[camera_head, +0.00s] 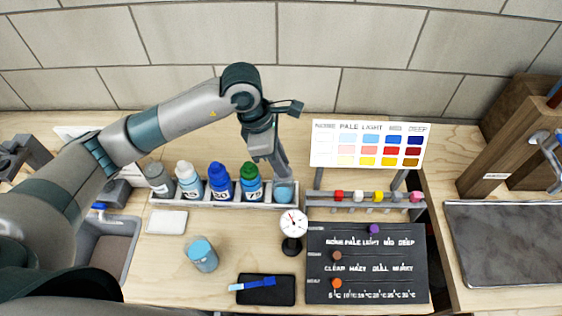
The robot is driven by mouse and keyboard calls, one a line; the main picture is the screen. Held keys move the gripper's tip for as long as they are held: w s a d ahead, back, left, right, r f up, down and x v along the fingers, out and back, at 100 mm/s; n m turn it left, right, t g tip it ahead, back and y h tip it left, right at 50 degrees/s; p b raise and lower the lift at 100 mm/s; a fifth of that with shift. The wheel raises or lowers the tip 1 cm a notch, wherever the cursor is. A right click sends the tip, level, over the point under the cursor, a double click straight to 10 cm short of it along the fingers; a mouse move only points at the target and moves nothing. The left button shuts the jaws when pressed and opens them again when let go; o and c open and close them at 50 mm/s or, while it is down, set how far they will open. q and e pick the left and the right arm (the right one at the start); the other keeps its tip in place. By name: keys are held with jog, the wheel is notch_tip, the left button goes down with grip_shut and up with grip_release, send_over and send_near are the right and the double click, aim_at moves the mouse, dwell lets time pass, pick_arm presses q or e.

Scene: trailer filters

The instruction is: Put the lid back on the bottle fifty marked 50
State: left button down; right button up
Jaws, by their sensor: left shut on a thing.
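The bottle marked 50 (220,182) is blue with a blue top and stands upright in the rack (172,203), between a pale bottle marked 25 (189,181) and a green-topped bottle marked 75 (251,183). My left gripper (281,174) points down at the rack's right end. It is shut on a light blue round piece (284,191) there; I cannot tell whether this is a lid or a bottle top, and the fingers partly hide it. A light blue capped or filled container (202,254) stands on the bench in front. My right gripper is not in view.
A grey-topped bottle (158,178) fills the rack's left end. A dial gauge (293,226), black tray with blue strip (266,289), white pad (166,222) and dark marker board (367,263) lie in front. A colour chart (368,144) stands behind the bead rail (364,208).

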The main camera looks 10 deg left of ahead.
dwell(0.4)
pick_arm(q)
jog(key=c, duration=1.1)
grip_release()
jog(key=shift+r, duration=0.1)
jog(key=shift+r+p, duration=1.2)
jog(key=shift+r, duration=2.25)
grip_shut()
jog(key=shift+f+b, duration=2.7)
jog(key=shift+b, duration=0.2)
